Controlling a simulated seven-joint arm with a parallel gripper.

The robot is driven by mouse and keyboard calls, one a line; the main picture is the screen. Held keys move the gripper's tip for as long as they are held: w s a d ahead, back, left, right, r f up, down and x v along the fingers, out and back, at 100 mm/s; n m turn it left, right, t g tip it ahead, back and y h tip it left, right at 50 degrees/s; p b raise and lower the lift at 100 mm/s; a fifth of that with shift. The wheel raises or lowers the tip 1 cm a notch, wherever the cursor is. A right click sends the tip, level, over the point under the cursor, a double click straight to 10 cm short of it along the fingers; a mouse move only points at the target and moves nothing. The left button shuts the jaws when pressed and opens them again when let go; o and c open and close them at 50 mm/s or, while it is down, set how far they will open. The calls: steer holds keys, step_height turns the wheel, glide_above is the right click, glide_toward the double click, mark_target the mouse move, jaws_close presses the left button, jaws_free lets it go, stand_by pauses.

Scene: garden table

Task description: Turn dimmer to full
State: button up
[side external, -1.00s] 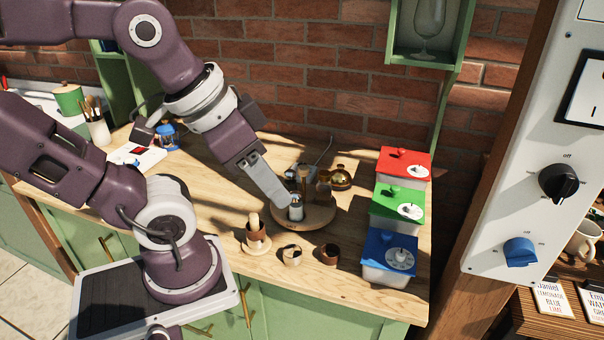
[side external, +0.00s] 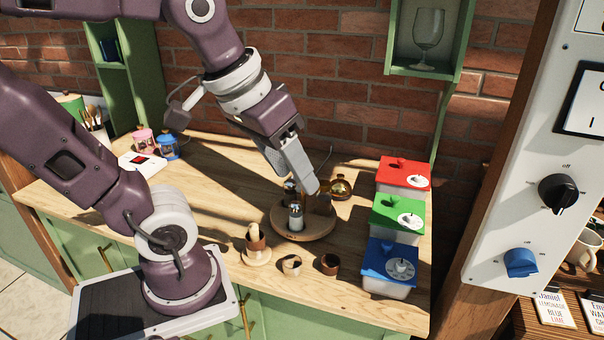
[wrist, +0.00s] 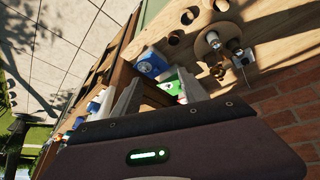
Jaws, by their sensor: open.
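A white panel (side external: 515,200) stands at the right in the side view. It carries a black knob (side external: 558,193) with "off" marked above it, and a blue knob (side external: 520,263) below. I cannot tell which knob is the dimmer. My gripper (side external: 313,188) is in the air above the round wooden tray (side external: 308,232), well left of the panel and apart from both knobs. In the wrist view my gripper (wrist: 160,92) shows its two fingers apart with nothing held between them. The knobs cannot be made out clearly there.
Red (side external: 404,172), green (side external: 398,217) and blue (side external: 391,265) lidded boxes stand between my gripper and the panel. Small cups (side external: 291,264) stand at the table's front. A green shelf with a glass (side external: 429,38) hangs above. Mugs and cards are beyond the panel.

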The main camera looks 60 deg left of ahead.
steer(key=w+a+f+n+g, duration=0.1)
steer(key=w+a+n+g, duration=0.1)
steer(key=w+a+n, duration=1.2)
steer(key=w+a+f+n+g, duration=0.1)
steer(key=w+a+f+n, duration=0.1)
steer(key=a+f, duration=0.4)
steer(key=w+a+f+n+g, duration=0.1)
steer(key=a+f+n, duration=0.3)
steer(key=a, duration=0.5)
steer(key=w+a+f+n+g, duration=0.1)
steer(key=w+a+f+n, duration=0.2)
steer(key=a+f, duration=0.5)
steer(key=shift+a+f+n, duration=0.25)
steer(key=shift+a+n, duration=0.05)
steer(key=shift+n, duration=0.2)
steer(key=f, duration=0.7)
steer(key=shift+s+a, duration=0.1)
steer(key=shift+a, duration=0.1)
steer(key=shift+f, duration=0.3)
steer(key=shift+c, duration=0.2)
jaws_close()
